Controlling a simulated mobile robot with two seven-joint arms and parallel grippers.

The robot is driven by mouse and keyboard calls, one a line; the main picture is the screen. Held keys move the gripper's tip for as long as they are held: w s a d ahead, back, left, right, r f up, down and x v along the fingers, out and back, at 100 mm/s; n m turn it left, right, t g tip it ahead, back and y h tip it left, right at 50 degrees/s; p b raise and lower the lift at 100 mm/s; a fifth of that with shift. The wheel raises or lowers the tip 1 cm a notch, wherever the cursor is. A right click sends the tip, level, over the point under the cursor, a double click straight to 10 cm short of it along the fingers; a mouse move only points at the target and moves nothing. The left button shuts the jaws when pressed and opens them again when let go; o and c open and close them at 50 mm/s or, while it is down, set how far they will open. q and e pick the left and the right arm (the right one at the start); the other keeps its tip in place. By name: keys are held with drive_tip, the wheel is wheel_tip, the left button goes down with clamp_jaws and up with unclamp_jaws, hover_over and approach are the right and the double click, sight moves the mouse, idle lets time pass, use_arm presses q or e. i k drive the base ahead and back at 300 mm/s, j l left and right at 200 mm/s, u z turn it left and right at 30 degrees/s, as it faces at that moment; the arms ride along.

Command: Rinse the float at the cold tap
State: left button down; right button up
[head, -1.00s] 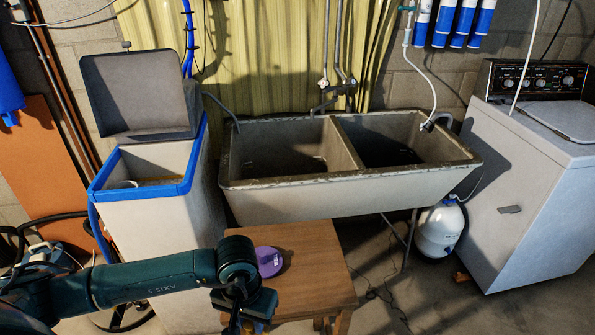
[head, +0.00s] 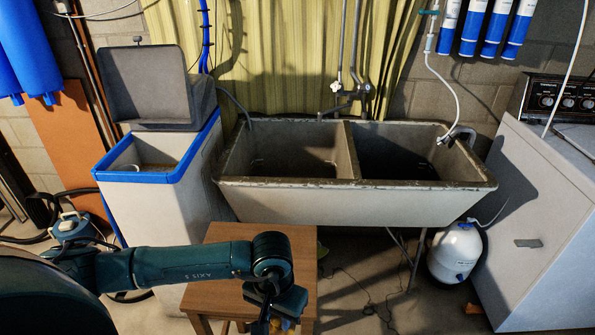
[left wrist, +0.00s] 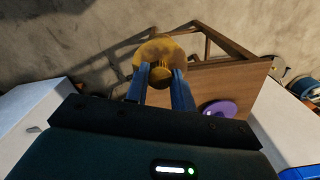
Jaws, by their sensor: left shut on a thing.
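My left gripper (head: 272,308) is low at the front edge of the small wooden table. In the left wrist view, its blue fingers (left wrist: 161,78) are shut on a round, dull yellow thing (left wrist: 172,49), which looks like the float. The taps and pipes (head: 350,92) are above the middle of the double sink (head: 270,192), well beyond the gripper. I cannot tell which tap is cold. My right gripper is not in view.
The wooden table (head: 305,270) stands before the sink; a purple disc (left wrist: 219,108) lies on it in the wrist view. A blue-rimmed softener cabinet (head: 160,180) is left, its lid raised. A white tank (head: 456,252) and washing machine (head: 550,215) are right.

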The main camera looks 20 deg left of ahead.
sight(366, 87)
drive_tip(key=i+l+u, duration=0.15)
drive_tip(key=i+l, duration=0.5)
drive_tip(key=l, duration=0.2)
drive_tip(key=i+l, duration=0.1)
drive_tip(key=i, duration=0.35)
